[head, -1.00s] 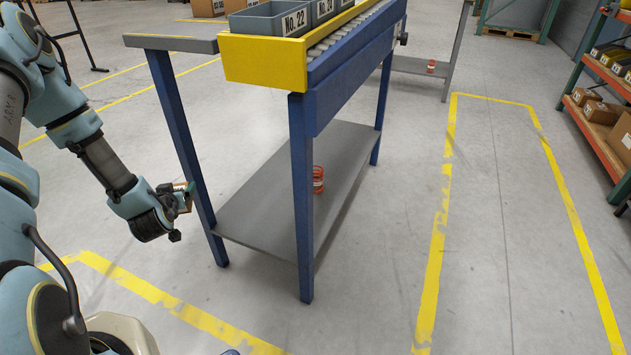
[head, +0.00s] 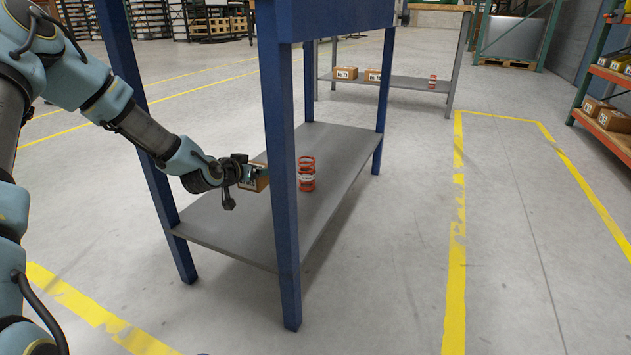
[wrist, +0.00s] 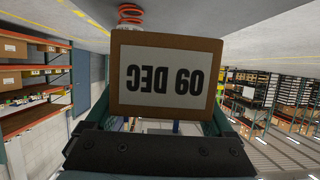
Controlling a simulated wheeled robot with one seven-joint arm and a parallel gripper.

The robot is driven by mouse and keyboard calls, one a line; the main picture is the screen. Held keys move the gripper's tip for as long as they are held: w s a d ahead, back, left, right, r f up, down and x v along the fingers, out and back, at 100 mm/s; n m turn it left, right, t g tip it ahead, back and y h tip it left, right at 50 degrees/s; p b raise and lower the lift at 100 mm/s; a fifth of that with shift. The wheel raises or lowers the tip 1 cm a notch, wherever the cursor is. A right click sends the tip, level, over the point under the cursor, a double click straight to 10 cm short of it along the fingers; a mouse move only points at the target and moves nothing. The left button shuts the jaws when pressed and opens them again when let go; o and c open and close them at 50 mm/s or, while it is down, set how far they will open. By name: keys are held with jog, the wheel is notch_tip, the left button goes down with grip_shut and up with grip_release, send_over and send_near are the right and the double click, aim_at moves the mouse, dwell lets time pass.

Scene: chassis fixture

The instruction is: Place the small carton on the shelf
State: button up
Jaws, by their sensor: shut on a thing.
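My gripper (head: 240,172) is shut on a small brown carton (head: 258,182) and holds it out over the grey lower shelf (head: 225,222) of the blue-legged stand. In the wrist view the carton (wrist: 163,78) fills the middle, with a white label reading "09 DEC" upside down. In the head view the carton's right side is close to the front blue leg. It appears above the shelf surface; the exact gap cannot be told.
An orange coil spring (head: 307,175) with a white band stands on the same shelf, right of the carton. The front blue leg (head: 281,180) rises between carton and spring in the head view. The shelf's front left part is bare.

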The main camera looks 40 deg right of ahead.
jog(key=shift+d+f, duration=0.3)
jog(key=shift+d, duration=0.1)
jog(key=f+b, duration=0.2)
jog(key=f, duration=0.3)
jog(key=f+b, duration=0.3)
jog(key=f, duration=0.2)
jog(key=shift+s+d+b, duration=0.1)
jog(key=shift+d+b, duration=0.1)
jog(key=shift+b, duration=0.15)
jog(key=shift+r, duration=0.15)
jog(key=o, duration=1.4)
jog(key=shift+o, duration=0.2)
